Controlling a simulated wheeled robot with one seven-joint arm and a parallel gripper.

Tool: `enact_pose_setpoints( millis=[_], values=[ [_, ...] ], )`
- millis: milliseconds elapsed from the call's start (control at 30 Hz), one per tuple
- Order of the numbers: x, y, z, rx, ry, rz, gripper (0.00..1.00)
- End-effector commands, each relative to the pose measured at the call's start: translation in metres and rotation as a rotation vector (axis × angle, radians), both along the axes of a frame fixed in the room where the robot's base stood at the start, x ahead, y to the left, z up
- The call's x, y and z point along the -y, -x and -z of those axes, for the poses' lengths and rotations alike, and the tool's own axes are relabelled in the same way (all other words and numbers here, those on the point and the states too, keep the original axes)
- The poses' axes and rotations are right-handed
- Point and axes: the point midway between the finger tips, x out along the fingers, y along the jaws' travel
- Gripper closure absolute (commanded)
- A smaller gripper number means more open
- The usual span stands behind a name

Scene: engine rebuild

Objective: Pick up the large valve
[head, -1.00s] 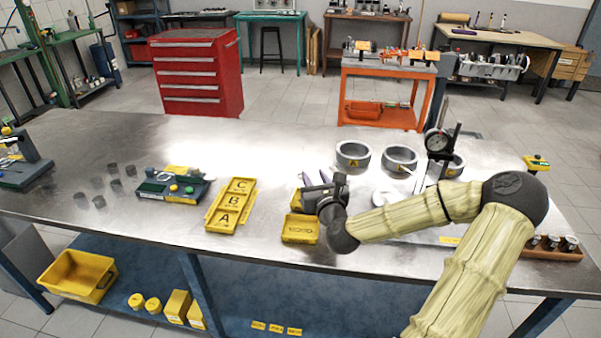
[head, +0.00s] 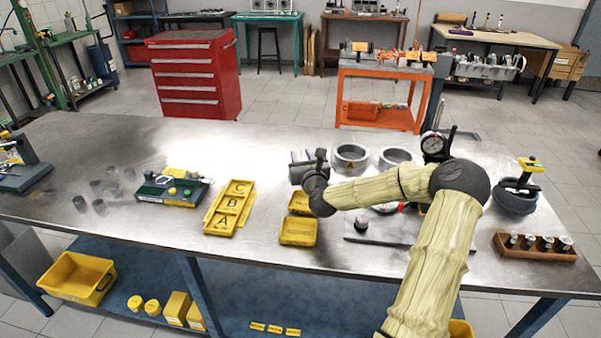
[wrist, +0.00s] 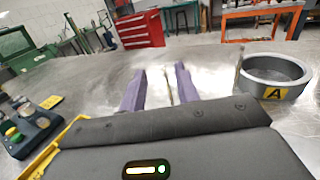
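My gripper (wrist: 160,88) shows two purple fingers standing apart in the wrist view, above the steel bench. In the head view my gripper (head: 302,157) is over the bench's middle, just left of a grey ring. A thin upright strip (wrist: 169,88) shows between the fingers in the wrist view. Another thin upright rod (wrist: 238,62) stands right of the fingers, beside the ring. I cannot tell whether either is the large valve's stem. No valve is clearly recognisable in the head view, and the arm hides part of the bench.
A grey ring marked A (wrist: 275,75) is close on the right. Yellow trays marked A, B and C (head: 230,207) lie left, and another yellow tray (head: 298,232) lies nearer. A dial gauge (head: 433,145) and a wooden rack (head: 536,251) are at right.

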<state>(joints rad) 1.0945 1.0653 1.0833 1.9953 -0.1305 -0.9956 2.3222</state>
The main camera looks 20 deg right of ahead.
Motion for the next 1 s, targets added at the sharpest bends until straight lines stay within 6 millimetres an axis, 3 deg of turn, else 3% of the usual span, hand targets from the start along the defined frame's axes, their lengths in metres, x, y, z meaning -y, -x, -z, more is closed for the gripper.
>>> enact_pose_setpoints(
  millis=[367,800,1000],
  values=[
    [-0.001,-0.004,0.000,0.000,0.000,-0.003,0.68],
    [0.012,-0.050,0.001,0.001,0.001,-0.002,0.68],
    [0.013,-0.053,0.002,0.000,0.000,-0.002,0.68]
  ],
)
